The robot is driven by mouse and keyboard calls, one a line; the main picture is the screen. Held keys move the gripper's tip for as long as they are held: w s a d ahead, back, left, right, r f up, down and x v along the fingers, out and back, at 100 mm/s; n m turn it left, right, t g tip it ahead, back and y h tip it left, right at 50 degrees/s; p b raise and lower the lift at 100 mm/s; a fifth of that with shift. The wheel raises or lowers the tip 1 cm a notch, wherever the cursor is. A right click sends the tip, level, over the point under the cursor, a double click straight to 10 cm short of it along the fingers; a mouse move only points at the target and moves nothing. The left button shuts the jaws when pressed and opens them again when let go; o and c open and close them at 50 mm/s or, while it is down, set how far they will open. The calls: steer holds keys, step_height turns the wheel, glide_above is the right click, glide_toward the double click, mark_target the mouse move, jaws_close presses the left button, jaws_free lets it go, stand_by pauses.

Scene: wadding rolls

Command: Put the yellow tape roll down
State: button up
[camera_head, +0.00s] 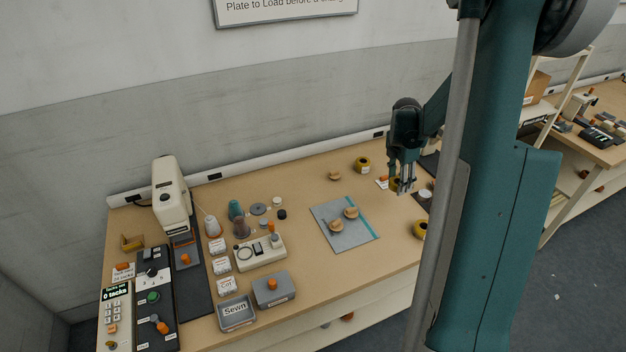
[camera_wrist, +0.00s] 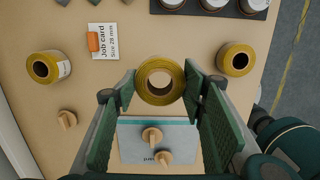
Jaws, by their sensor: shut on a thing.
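My gripper (camera_head: 405,188) is above the right part of the bench, pointing down. In the wrist view its two green fingers (camera_wrist: 164,98) are shut on a yellow tape roll (camera_wrist: 143,89), with the roll's open core facing the camera. The roll is partly hidden by the fingers in the head view. I cannot tell exactly how far it is above the bench. Two other yellow tape rolls stand on the bench, one at left in the wrist view (camera_wrist: 33,69) and one at right (camera_wrist: 228,62).
A grey mat (camera_head: 327,213) with a blue strip holds two wooden pieces (camera_wrist: 152,136). Another wooden piece (camera_wrist: 67,119) lies beside it. A job card (camera_wrist: 112,43) with an orange piece and a dark holder (camera_wrist: 173,7) are near the rolls. Bare bench (camera_head: 290,185) lies left of my gripper.

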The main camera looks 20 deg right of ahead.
steer(key=w+a+r+n+t, duration=0.15)
steer(key=w+a+n, duration=0.25)
steer(key=w+a, duration=0.95)
steer(key=w+a+r+n+g, duration=0.1)
steer(key=w+a+r+n, duration=0.25)
steer(key=w+a, duration=1)
steer(key=w+a+r+n, duration=0.1)
steer(key=a+n, duration=0.1)
steer(key=a, duration=1.1)
steer(key=w+a+r+n+p, duration=0.1)
steer(key=a+n, duration=0.2)
steer(key=a, duration=1)
steer(key=a+r+n+y, duration=0.1)
steer(key=a+n, duration=0.2)
steer(key=a, duration=0.9)
steer(key=shift+w+a+r+t, duration=0.15)
steer(key=shift+w+a+t, duration=0.25)
steer(key=shift+t, duration=0.05)
step_height(320, 180, down, 14)
steer(key=shift+f+b, duration=0.1)
steer(key=shift+b, duration=0.45)
steer(key=shift+f, duration=0.1)
